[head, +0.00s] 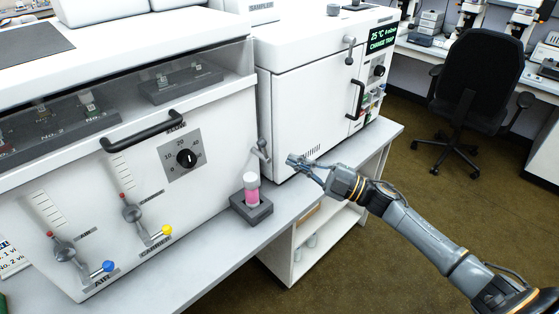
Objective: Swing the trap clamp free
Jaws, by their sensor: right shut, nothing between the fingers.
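The white instrument (305,98) has a green-lit display (382,38) reading "25 °C" and "CHANGE TRAP". A small grey metal lever fitting (262,150) sits at its lower left edge, and a grey lever (349,50) with a rounded end is on its upper front. I cannot tell for certain which of these is the trap clamp. My right gripper (297,162) is shut and empty, just in front of the instrument's lower front, to the right of the lower fitting and apart from it. My left gripper is out of view.
A vial with pink contents (251,190) stands in a dark block (251,209) on the bench, left of my right gripper. A black handle (357,98) is on the instrument's right part. The left cabinet (215,125) has a handle, a dial and valves. A chair (478,85) stands behind.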

